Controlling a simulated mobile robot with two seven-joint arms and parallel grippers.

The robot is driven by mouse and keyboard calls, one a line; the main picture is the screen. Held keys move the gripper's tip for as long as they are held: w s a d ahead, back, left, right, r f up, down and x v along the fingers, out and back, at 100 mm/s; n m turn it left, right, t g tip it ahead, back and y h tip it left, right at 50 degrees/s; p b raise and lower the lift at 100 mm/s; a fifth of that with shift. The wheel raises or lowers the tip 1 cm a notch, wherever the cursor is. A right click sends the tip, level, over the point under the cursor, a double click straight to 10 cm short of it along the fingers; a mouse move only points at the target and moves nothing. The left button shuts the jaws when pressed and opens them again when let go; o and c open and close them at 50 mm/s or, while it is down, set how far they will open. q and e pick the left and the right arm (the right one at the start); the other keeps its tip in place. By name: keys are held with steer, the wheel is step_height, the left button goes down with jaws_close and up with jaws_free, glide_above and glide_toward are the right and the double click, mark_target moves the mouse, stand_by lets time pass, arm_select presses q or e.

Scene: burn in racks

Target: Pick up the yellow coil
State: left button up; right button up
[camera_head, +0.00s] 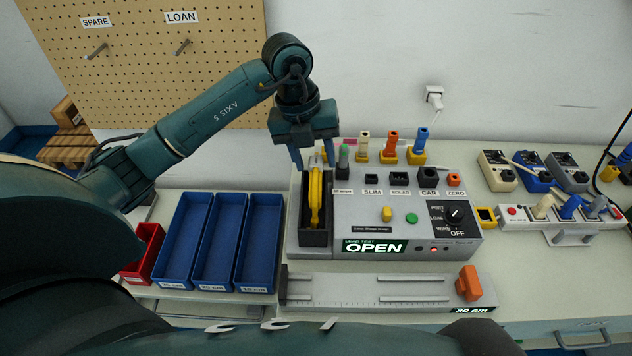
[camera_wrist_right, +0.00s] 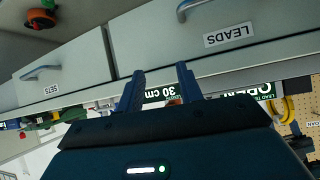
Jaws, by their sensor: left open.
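The yellow coil (camera_head: 315,200) is a narrow looped lead standing in a dark slot tray (camera_head: 302,238) at the left end of the grey lead tester. My left gripper (camera_head: 314,163) points down just above the coil's upper end, with its two fingers apart on either side of the coil's top. It holds nothing that I can see; whether a finger touches the coil cannot be told. My right gripper (camera_wrist_right: 160,72) shows in the right wrist view with its fingers apart and nothing between them, facing the drawer fronts.
The lead tester (camera_head: 440,210) has several coloured plugs along its back and a display reading OPEN. Blue bins (camera_head: 223,290) and a red bin (camera_head: 152,262) stand to the left. A 30 cm measuring rail (camera_head: 370,303) lies in front. A pegboard (camera_head: 150,60) stands behind.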

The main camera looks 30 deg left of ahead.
arm_select(q)
steer(key=shift+w+d+f, duration=0.1)
steer(key=shift+d+f, duration=0.1)
steer(key=shift+f, duration=0.8)
jaws_close()
